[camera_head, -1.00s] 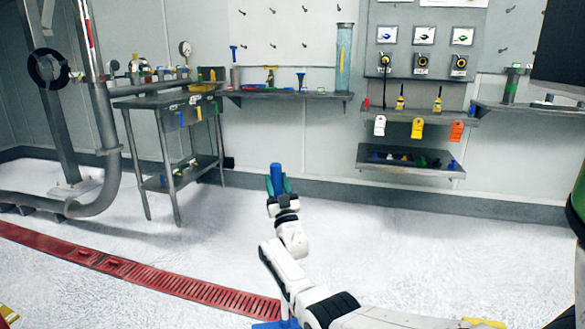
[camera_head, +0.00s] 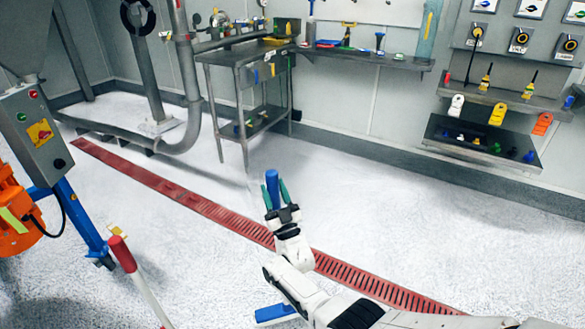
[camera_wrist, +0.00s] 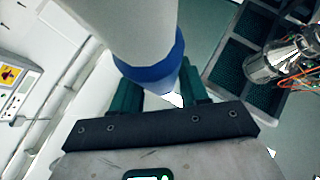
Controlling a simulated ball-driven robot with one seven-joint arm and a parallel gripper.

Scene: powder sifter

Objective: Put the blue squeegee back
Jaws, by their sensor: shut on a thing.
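My gripper (camera_head: 276,205) is shut on the blue squeegee (camera_head: 272,180). The squeegee's blue handle end sticks up between the green fingers, above the floor in the head view. In the wrist view, a thick pale shaft with a blue band (camera_wrist: 152,72) passes between the fingers (camera_wrist: 160,92). A flat blue piece (camera_head: 275,313) shows low by my arm, apparently the squeegee's head. My arm hides the part between.
A pole with a red end (camera_head: 122,252) leans at lower left, near an orange machine (camera_head: 12,215) and a control box (camera_head: 38,130). A steel table (camera_head: 238,60) and wall shelves (camera_head: 480,150) stand behind. A red floor grate (camera_head: 210,207) crosses the open white floor.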

